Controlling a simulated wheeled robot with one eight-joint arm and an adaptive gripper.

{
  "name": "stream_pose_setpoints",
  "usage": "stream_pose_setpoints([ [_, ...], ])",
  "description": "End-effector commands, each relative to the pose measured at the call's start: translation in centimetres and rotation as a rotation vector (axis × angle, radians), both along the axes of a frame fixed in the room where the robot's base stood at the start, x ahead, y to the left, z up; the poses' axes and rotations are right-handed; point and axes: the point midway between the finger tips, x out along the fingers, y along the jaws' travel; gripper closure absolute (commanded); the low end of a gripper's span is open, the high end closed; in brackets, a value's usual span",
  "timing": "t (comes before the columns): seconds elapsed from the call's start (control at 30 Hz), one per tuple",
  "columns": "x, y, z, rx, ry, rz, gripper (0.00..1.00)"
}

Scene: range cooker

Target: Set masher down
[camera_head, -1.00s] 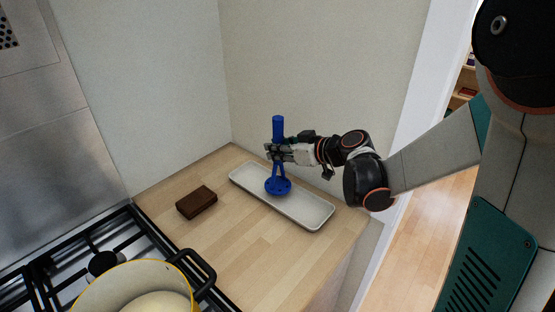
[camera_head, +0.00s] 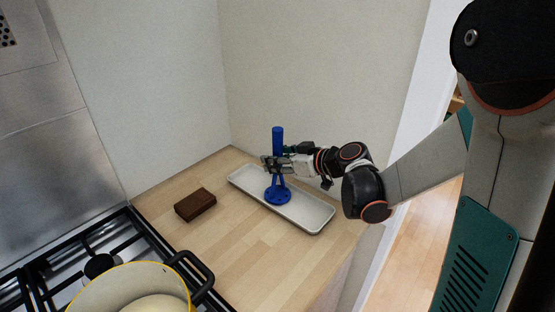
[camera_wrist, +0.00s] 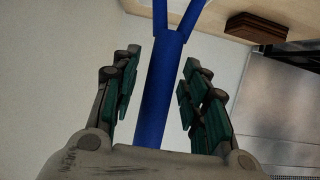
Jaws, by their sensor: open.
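The blue masher (camera_head: 278,140) stands upright with its round slotted head down on the long pale tray (camera_head: 313,221). My gripper (camera_head: 279,163) is around the masher's handle from the right, above the head. In the wrist view the blue handle (camera_wrist: 161,95) runs between the two teal-padded fingers of my gripper (camera_wrist: 158,88), with a gap on each side. The fingers are open and do not clasp it. The masher's head lies outside the wrist view.
A dark brown block (camera_head: 195,204) lies on the wooden counter (camera_head: 235,240) left of the tray. A yellow-rimmed pot (camera_head: 135,275) sits on the gas hob at the lower left. Walls rise close behind the tray. The counter in front of the tray is clear.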

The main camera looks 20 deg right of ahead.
Motion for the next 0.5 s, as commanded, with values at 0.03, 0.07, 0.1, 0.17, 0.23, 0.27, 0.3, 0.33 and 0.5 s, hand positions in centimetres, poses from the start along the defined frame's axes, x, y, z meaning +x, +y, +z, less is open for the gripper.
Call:
stream_pose_setpoints([
  [0.03, 0.0, 0.0, 0.1, 0.0, 0.0, 0.0, 0.59],
  [0.07, 0.0, 0.0, 0.3, 0.0, 0.0, 0.0, 0.59],
  [0.1, 0.0, 0.0, 0.5, 0.0, 0.0, 0.0, 0.59],
  [0.17, -0.6, -0.5, 0.7, 0.0, 0.0, -0.002, 0.59],
  [0.23, -1.5, -1.1, 1.2, -0.001, 0.0, -0.004, 0.59],
  [0.27, -1.9, -1.4, 1.5, 0.0, 0.0, -0.003, 0.59],
  [0.3, -2.5, -1.8, 1.8, 0.001, 0.0, -0.004, 0.59],
  [0.33, -3.0, -2.2, 2.1, 0.001, 0.0, -0.006, 0.59],
  [0.5, -5.8, -4.0, 3.4, 0.001, 0.0, -0.006, 0.59],
])
